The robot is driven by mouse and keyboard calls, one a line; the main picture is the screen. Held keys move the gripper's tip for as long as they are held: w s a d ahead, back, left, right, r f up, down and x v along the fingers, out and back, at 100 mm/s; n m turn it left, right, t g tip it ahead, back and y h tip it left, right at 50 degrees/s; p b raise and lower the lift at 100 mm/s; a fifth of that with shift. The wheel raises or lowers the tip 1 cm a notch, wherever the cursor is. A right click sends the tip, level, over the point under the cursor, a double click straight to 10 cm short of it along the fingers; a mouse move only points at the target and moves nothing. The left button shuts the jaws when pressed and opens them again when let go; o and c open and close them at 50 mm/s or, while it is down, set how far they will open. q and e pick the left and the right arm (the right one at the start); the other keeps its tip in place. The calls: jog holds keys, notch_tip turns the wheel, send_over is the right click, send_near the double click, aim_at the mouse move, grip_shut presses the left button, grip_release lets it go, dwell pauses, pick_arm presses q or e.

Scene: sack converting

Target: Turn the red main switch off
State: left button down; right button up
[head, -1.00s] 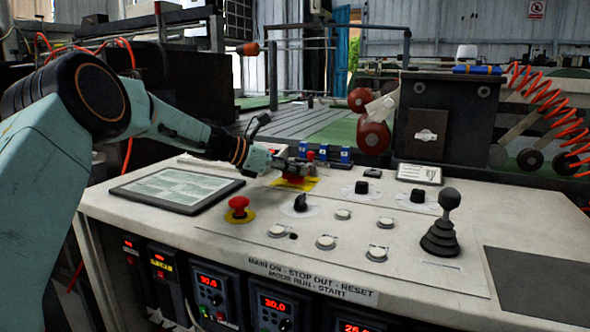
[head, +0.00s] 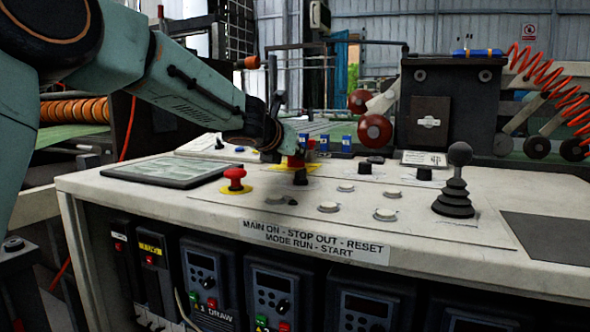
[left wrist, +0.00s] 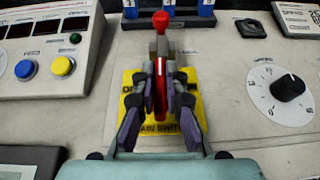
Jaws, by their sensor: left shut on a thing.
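The red main switch (head: 296,162) is a red handle on a yellow plate (head: 310,167) at the back of the sloping white console. In the left wrist view the red handle (left wrist: 160,88) has a white mark and points up the picture. Its yellow plate (left wrist: 130,104) has black lettering, partly hidden by the fingers. My left gripper (head: 293,153) is at the switch. In the wrist view its two fingers (left wrist: 160,97) are shut on the handle, one on each side. My right gripper is not in view.
A red mushroom button (head: 235,180) stands front left of the switch. A black-knobbed lever (head: 455,185) rises at the right. Blue counters (left wrist: 186,12) stand just behind the switch; a black rotary knob (left wrist: 288,88) is to its right. The drive displays (head: 201,262) below are dark.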

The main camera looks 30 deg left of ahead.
pick_arm(q)
jog(key=shift+d+r+n+y, duration=0.1)
jog(key=shift+n+y, duration=0.4)
jog(key=shift+y, duration=0.1)
jog(key=shift+w+r+n+g+y+p, duration=0.15)
jog(key=shift+n+y+p, duration=0.1)
jog(key=shift+n+y, duration=0.25)
jog(key=shift+s+r+n+g+y+p, duration=0.1)
jog(key=shift+n+g+y+p, duration=0.1)
jog(key=shift+n+y, duration=0.3)
jog(key=shift+n+g+y+p, duration=0.25)
jog(key=shift+n+y+p, duration=0.5)
jog(key=shift+y, duration=0.35)
jog(key=n+g+y+p, duration=0.2)
jog(key=n+y+p, duration=0.1)
jog(key=p, duration=0.3)
jog(key=shift+w+r+n+g+y, duration=0.1)
jog(key=shift+n+g+y, duration=0.2)
jog(key=shift+n, duration=0.15)
jog(key=shift+n+g+y+p, duration=0.4)
jog(key=shift+n+p, duration=0.1)
jog(key=shift+p, duration=0.5)
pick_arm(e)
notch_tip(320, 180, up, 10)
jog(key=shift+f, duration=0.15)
